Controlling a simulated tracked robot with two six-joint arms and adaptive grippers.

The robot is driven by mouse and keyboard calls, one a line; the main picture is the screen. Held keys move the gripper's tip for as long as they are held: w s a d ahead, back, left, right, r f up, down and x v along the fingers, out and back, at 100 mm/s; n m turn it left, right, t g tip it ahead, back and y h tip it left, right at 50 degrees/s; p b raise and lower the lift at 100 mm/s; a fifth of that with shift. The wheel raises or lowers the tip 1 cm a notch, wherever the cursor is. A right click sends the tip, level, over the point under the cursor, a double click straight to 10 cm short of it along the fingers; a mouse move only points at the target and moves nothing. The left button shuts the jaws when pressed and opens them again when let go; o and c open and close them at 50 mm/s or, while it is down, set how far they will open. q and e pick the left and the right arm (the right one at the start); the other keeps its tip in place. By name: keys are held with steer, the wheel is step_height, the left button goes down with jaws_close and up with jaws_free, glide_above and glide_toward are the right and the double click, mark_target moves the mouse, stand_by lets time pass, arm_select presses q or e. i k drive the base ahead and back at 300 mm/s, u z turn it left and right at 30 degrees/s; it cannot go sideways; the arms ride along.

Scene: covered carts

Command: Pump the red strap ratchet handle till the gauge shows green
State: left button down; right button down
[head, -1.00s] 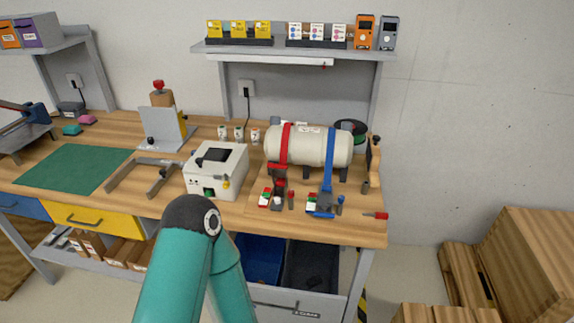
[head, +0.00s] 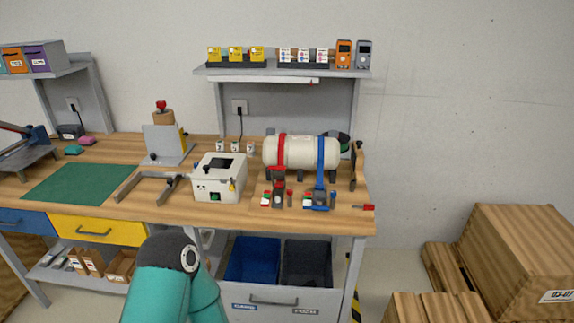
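A cream cylindrical tank (head: 301,150) lies on the workbench, held by a red strap (head: 281,150) on the left and a blue strap (head: 320,155) on the right. The red ratchet (head: 279,186) sits at the foot of the red strap. A small red, white and green gauge (head: 266,199) stands to its left; its reading is too small to tell. A similar gauge (head: 308,200) stands by the blue ratchet (head: 321,203). A teal arm of mine shows at the bottom, below the bench front. Neither gripper is in view.
A white box device (head: 218,180) stands left of the tank, beside a grey U-shaped frame (head: 150,188) and a green mat (head: 78,183). Wooden crates (head: 520,255) stand on the floor at right. Blue and dark bins (head: 253,262) sit under the bench.

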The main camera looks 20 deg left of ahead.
mark_target(275, 175)
steer(key=u, duration=0.15)
steer(key=i, duration=0.85)
steer(key=z, duration=0.05)
